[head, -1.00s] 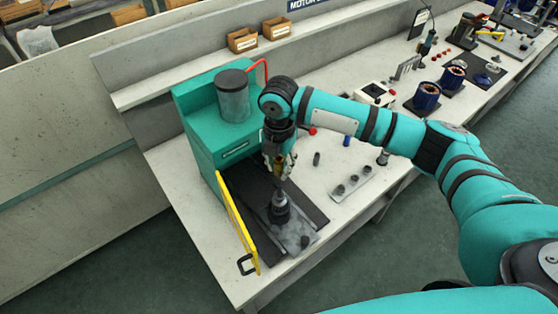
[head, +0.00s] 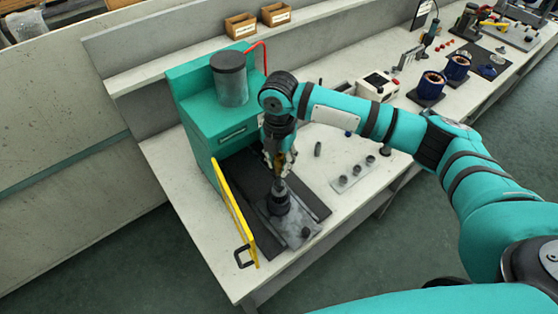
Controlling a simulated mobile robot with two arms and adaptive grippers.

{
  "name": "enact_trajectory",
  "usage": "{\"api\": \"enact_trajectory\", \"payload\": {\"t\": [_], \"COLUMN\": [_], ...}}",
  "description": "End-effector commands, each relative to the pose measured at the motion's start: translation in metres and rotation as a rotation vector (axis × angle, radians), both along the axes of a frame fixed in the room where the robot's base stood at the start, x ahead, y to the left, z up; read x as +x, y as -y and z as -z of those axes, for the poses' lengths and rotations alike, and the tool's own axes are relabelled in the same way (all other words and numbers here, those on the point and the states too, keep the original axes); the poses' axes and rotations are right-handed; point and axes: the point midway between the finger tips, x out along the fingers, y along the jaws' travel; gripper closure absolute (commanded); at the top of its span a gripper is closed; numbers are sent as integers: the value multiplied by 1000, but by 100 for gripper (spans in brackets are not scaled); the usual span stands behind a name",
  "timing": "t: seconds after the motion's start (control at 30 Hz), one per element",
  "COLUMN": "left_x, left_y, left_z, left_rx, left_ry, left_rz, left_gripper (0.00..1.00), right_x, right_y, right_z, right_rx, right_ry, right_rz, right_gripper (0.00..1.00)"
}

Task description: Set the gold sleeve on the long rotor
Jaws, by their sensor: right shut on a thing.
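The long rotor (head: 279,201) stands upright, dark grey with a thin shaft on top, on a grey plate in front of the teal press. My right gripper (head: 280,168) points down just above the rotor and is shut on the gold sleeve (head: 277,159). Only a small gold patch of the sleeve shows between the fingers. The sleeve is roughly in line above the rotor's shaft; I cannot tell whether they touch. My left gripper is out of view.
The teal press (head: 215,120) stands behind, with its yellow guard (head: 236,215) swung open at the left. A tray with several small dark parts (head: 355,174) and an upright grey cylinder (head: 318,149) are to the right. Blue-and-copper motor parts (head: 428,88) stand farther along the bench.

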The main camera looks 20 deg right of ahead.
Motion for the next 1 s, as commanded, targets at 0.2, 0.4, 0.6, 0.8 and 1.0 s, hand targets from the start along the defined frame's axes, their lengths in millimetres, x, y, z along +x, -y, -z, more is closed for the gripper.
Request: {"api": "enact_trajectory", "payload": {"t": [0.2, 0.4, 0.6, 0.8, 1.0], "left_x": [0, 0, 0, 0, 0], "left_y": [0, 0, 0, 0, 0], "left_z": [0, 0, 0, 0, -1], "left_rx": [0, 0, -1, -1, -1], "left_ry": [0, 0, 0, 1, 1], "left_rz": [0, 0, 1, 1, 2], "left_gripper": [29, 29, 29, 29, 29], "right_x": [0, 0, 0, 0, 0], "right_y": [0, 0, 0, 0, 0], "right_z": [0, 0, 1, 5, 8], "right_rx": [0, 0, 1, 0, 0], "right_ry": [0, 0, -1, -1, -1], "right_rz": [0, 0, 0, 0, 0], "right_gripper": [93, 93, 93, 93, 93]}}
